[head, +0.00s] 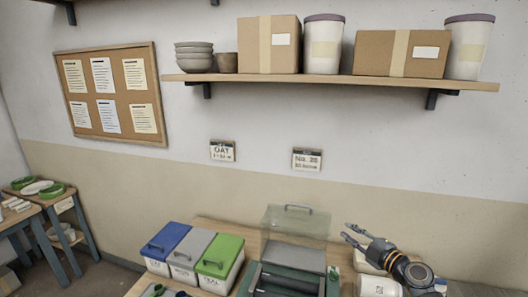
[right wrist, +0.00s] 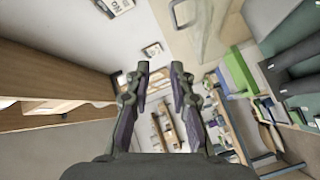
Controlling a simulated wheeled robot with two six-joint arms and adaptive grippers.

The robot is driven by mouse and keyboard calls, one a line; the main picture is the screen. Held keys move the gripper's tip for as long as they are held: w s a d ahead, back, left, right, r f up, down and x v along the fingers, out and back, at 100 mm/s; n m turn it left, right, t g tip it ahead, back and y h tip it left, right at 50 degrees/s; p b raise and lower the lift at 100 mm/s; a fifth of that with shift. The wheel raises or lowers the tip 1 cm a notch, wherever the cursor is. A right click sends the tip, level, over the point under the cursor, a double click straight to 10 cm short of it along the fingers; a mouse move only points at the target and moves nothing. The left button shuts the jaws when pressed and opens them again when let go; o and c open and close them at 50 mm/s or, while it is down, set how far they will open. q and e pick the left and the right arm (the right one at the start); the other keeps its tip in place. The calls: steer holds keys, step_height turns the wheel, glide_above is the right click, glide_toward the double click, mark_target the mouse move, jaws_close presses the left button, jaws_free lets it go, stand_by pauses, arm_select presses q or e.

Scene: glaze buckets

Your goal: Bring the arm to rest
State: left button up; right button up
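My right gripper (head: 347,232) is raised above the right part of the table in the head view, its fingers pointing left. Its two fingers are apart with nothing between them. In the right wrist view the open fingers (right wrist: 160,68) also show an empty gap. My right arm comes in from the lower right. My left gripper is not in the head view.
Buckets with blue (head: 166,243), grey (head: 191,250) and green (head: 220,256) lids stand on the table. A clear-covered case (head: 295,228) is left of my gripper. A white container (head: 378,286) is below it. A wall shelf (head: 330,81) holds boxes above.

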steer(key=s+d+r+m+t+h, duration=0.3)
steer(key=s+r+m+t+h, duration=0.15)
steer(key=m+h, duration=0.3)
steer(key=s+d+f+m+g+h, duration=0.3)
steer(key=s+f+m+g+h, duration=0.35)
steer(key=s+f+m, duration=0.45)
steer(key=s+a+f+n+g+y, duration=0.1)
steer(key=s+a+f+g+y, duration=0.3)
steer(key=s, duration=0.7)
steer(key=s+a+f+g+y, duration=0.1)
steer(key=s+a+f+g, duration=0.45)
steer(key=s, duration=0.55)
step_height(320, 180, down, 27)
steer(key=s+d+g+b, duration=0.1)
steer(key=d+b, duration=0.1)
steer(key=b, duration=0.1)
arm_select(q)
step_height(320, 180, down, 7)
steer(key=b, duration=0.3)
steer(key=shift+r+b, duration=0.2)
steer(key=shift+b, duration=0.1)
arm_select(e)
steer(key=s+d+f+g, duration=0.1)
steer(key=s+f, duration=1.9)
steer(key=f, duration=0.2)
steer(key=shift+d, duration=0.15)
